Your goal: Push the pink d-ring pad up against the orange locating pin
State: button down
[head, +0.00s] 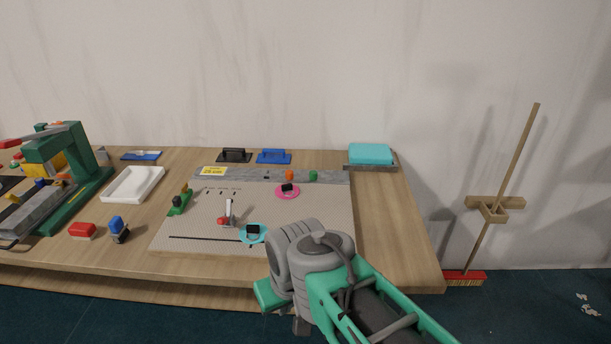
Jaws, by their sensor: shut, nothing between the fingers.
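The pink d-ring pad (280,194) is a flat pink disc with a black block on top. It lies on the speckled work mat (325,215), right of the mat's middle. The orange locating pin (289,174) stands just behind it on the grey strip (335,177). Only a narrow gap shows between pad and pin.
A green pin (313,175) stands right of the orange one. A cyan pad (244,238) lies on the mat near my wrist. A red-based lever clamp (226,219) stands left of it. The mat's right side is clear.

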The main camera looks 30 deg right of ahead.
aim_at(285, 191)
jog(key=u, duration=0.2)
jog(key=i, duration=0.7)
jog(key=u, duration=0.95)
jog(key=i, duration=0.4)
jog(key=u, duration=0.45)
